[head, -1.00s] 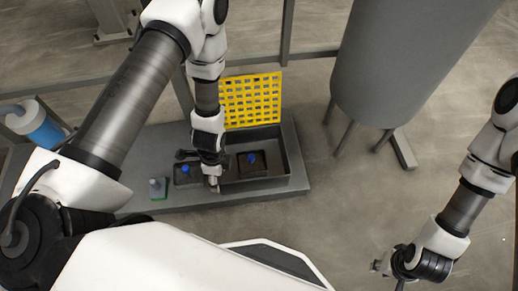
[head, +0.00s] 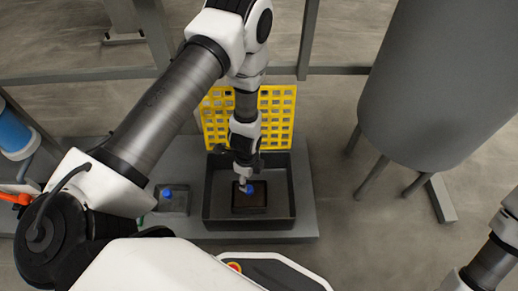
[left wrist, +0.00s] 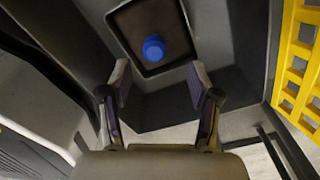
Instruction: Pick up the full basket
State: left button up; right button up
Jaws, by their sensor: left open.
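A dark basket with brownish contents and a blue knob (head: 249,196) stands inside a grey open-topped basin (head: 293,205). The basket also shows in the left wrist view (left wrist: 182,20), with its blue knob in the middle. My left gripper (head: 243,184) is over the basket, close to the knob in the head view. In the left wrist view its two fingers (left wrist: 160,85) are spread apart with nothing between them, and the knob lies beyond the fingertips. My right gripper is out of frame; only part of that arm shows at the lower right.
A second, greyer basket with a blue knob (head: 172,203) stands on the platform left of the basin. A yellow grid panel (head: 278,110) stands upright behind the basin. A large grey tank (head: 425,90) on legs is at the right. Open floor lies between tank and platform.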

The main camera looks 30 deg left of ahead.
aim_at(250, 188)
pick_arm(q)
jog(key=f+b, duration=0.1)
jog(key=f, duration=0.1)
jog(key=f+b, duration=0.2)
jog(key=f, duration=0.1)
jog(key=f+b, duration=0.2)
jog(key=shift+s+d+f, duration=0.3)
jog(key=shift+s+f, duration=0.05)
jog(key=shift+r, duration=0.1)
jog(key=shift+c, duration=0.7)
grip_shut()
